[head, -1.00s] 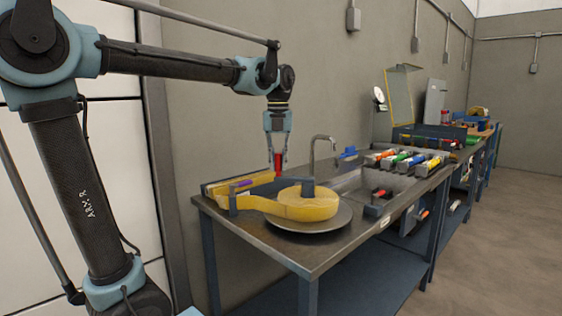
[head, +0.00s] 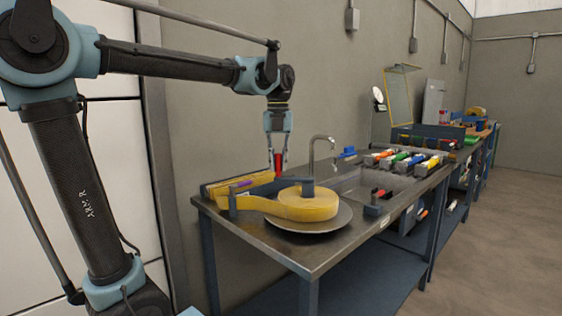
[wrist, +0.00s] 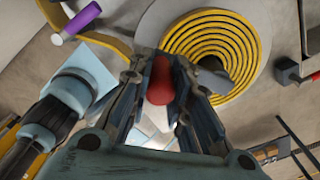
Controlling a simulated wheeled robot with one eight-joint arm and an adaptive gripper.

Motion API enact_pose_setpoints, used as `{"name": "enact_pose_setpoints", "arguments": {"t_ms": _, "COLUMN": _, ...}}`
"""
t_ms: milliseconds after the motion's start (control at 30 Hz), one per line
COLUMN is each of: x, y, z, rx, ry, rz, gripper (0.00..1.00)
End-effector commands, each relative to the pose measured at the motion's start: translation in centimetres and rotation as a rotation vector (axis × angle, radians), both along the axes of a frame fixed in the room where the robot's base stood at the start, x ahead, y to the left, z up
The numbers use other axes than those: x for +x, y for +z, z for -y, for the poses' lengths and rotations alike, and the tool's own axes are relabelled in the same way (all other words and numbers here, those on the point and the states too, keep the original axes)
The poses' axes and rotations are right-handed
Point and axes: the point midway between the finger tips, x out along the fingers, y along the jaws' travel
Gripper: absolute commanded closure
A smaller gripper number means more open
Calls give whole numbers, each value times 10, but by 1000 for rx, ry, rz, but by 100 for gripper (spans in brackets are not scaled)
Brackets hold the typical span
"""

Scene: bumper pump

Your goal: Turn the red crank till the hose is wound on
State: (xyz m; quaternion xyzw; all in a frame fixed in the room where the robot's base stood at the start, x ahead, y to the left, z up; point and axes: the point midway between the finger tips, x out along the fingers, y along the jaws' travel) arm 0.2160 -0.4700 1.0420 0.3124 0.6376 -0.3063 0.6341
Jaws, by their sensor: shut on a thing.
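The red crank handle (head: 278,162) stands upright by the reel, and my gripper (head: 278,170) is shut on it from above. In the wrist view the red handle (wrist: 160,80) sits between the two fingers. The yellow hose (head: 305,204) lies in a flat coil on a round grey plate (head: 310,222) on the bench. The wrist view shows several turns of the coil (wrist: 205,35) partly hidden by my fingers.
A steel bench (head: 300,255) carries the reel. A tap (head: 322,148) and sink (head: 365,185) lie to the right, with several coloured-handled items (head: 405,160) behind. A dark block with a red part (head: 378,202) stands at the sink's front edge. The wall is close behind.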

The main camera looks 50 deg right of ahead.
Motion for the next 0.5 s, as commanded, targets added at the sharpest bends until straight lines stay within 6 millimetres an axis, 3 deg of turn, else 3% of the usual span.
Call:
{"name": "enact_pose_setpoints", "arguments": {"t_ms": 33, "x": 6, "y": 5, "z": 11, "rx": -20, "ry": 25, "rz": 9, "gripper": 100}}
{"name": "enact_pose_setpoints", "arguments": {"t_ms": 300, "x": 6, "y": 5, "z": 11, "rx": -20, "ry": 25, "rz": 9, "gripper": 100}}
{"name": "enact_pose_setpoints", "arguments": {"t_ms": 333, "x": 6, "y": 5, "z": 11, "rx": -20, "ry": 25, "rz": 9, "gripper": 77}}
{"name": "enact_pose_setpoints", "arguments": {"t_ms": 400, "x": 6, "y": 5, "z": 11, "rx": -20, "ry": 25, "rz": 9, "gripper": 62}}
{"name": "enact_pose_setpoints", "arguments": {"t_ms": 500, "x": 16, "y": 1, "z": 6, "rx": -7, "ry": 12, "rz": -6, "gripper": 62}}
